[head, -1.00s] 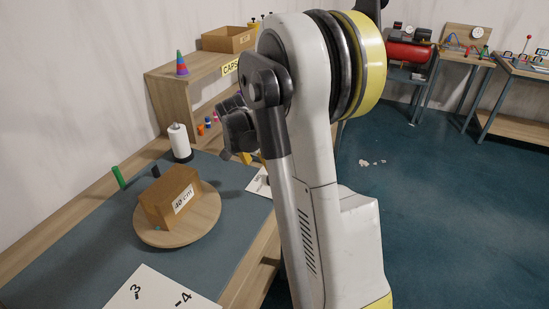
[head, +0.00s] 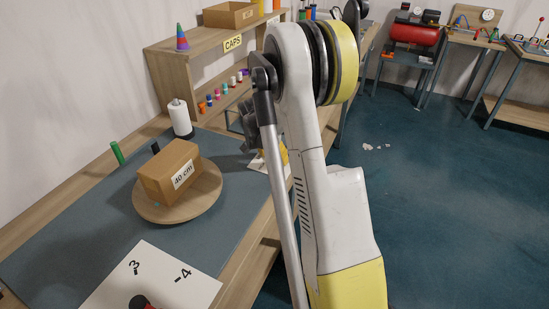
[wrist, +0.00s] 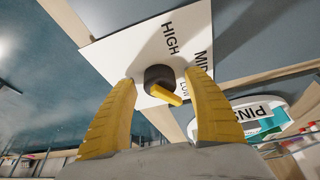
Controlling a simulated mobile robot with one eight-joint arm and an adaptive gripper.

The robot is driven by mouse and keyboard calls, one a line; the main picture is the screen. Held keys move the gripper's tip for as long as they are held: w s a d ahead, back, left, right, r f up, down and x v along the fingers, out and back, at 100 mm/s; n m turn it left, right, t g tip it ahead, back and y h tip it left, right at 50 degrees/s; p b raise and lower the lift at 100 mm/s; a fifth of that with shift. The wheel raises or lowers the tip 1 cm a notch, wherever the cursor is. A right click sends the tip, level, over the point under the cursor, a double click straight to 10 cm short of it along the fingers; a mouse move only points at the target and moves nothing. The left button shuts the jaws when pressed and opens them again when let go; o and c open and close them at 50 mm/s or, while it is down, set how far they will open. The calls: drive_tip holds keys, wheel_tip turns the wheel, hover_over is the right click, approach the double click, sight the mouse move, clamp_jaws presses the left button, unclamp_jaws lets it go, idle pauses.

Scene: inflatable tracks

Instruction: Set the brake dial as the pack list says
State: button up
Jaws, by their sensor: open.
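The brake dial is a dark round knob (wrist: 159,77) with a yellow pointer (wrist: 166,94) on a white card (wrist: 130,50) lettered HIGH, MID and LOW. In the wrist view the pointer slants down and right, on the LOW side; its exact setting is hard to tell. My gripper (wrist: 162,77) is open, with its yellow fingers on either side of the knob; I cannot tell if they touch it. In the head view the card (head: 257,164) shows at the bench's right edge, with my arm and gripper partly covering it. No readable pack list shows.
A box marked 40 cm (head: 158,187) sits on a round wooden turntable (head: 150,211). A white card (head: 160,270) marked -3 and -4 lies in front. A white roll (head: 180,117) and a green cylinder (head: 117,153) stand behind. A CAPS shelf (head: 210,50) is at the back.

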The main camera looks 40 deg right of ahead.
drive_tip(key=shift+c, duration=0.6)
drive_tip(key=c, duration=1.1)
drive_tip(key=n+t, duration=0.1)
drive_tip(key=n, duration=0.1)
drive_tip(key=n+t+y, duration=0.1)
drive_tip(key=n, duration=0.2)
drive_tip(key=shift+s+n, duration=0.1)
drive_tip(key=shift+n, duration=0.2)
drive_tip(key=n+y, duration=0.1)
drive_tip(key=n, duration=0.2)
drive_tip(key=n+t+y, duration=0.1)
drive_tip(key=n, duration=0.2)
drive_tip(key=o, duration=1.2)
